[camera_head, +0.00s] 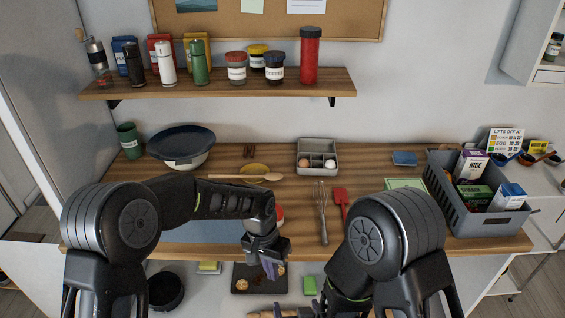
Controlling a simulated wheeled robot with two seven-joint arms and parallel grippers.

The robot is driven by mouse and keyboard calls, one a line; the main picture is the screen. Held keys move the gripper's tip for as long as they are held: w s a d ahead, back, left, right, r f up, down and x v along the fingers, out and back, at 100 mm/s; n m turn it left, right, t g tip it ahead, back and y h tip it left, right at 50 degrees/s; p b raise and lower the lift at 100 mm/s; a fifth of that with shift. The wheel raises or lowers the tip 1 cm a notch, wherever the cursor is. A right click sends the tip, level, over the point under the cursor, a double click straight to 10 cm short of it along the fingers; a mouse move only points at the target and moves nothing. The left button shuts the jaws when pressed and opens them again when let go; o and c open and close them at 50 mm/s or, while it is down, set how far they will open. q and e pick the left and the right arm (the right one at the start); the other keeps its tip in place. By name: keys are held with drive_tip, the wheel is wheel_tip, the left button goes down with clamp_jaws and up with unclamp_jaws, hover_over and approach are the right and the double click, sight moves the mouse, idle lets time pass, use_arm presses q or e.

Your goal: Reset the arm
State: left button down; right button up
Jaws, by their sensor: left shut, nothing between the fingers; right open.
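My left gripper (270,266) hangs just past the front edge of the wooden counter (390,238), above a dark tray (245,268) with cookies lower down. Its fingers look shut with nothing held. My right arm comes in from the lower right, and my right gripper (305,312) is at the bottom edge of the view, partly cut off. It is open, and I see nothing held in it. The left forearm passes over the front left of the counter and hides part of it.
On the counter stand a bowl (181,144), an egg tray (317,158), a whisk (323,215), a red spatula (341,202) and a grey crate (478,218) of packages. A wall shelf (215,86) holds jars and bottles. A black pot (165,290) is below left.

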use_arm(q)
drive_tip(key=s+a+f+n+h+b, duration=0.1)
drive_tip(key=s+f+n, duration=0.1)
drive_tip(key=s+f, duration=0.5)
drive_tip(key=s+a+f+n+h+b, duration=0.1)
drive_tip(key=s+f, duration=0.3)
drive_tip(key=f, duration=0.5)
drive_tip(key=s+a+f+n, duration=0.1)
drive_tip(key=s+f+n, duration=0.1)
drive_tip(key=s, duration=0.4)
drive_tip(key=s+a+f+n+b, duration=0.1)
drive_tip(key=s+a+f+n, duration=0.1)
drive_tip(key=s+f, duration=0.2)
drive_tip(key=s, duration=0.3)
drive_tip(key=shift+t+h, duration=0.3)
drive_tip(key=shift+t, duration=0.1)
use_arm(e)
drive_tip(key=s+d+f+m+g+y, duration=0.2)
drive_tip(key=s+d+f+g, duration=0.2)
drive_tip(key=s+f+g, duration=0.6)
drive_tip(key=s+f, duration=0.6)
drive_tip(key=f, duration=0.1)
drive_tip(key=shift+m, duration=0.4)
use_arm(q)
drive_tip(key=shift+s, duration=0.1)
use_arm(e)
drive_tip(key=shift+s, duration=0.1)
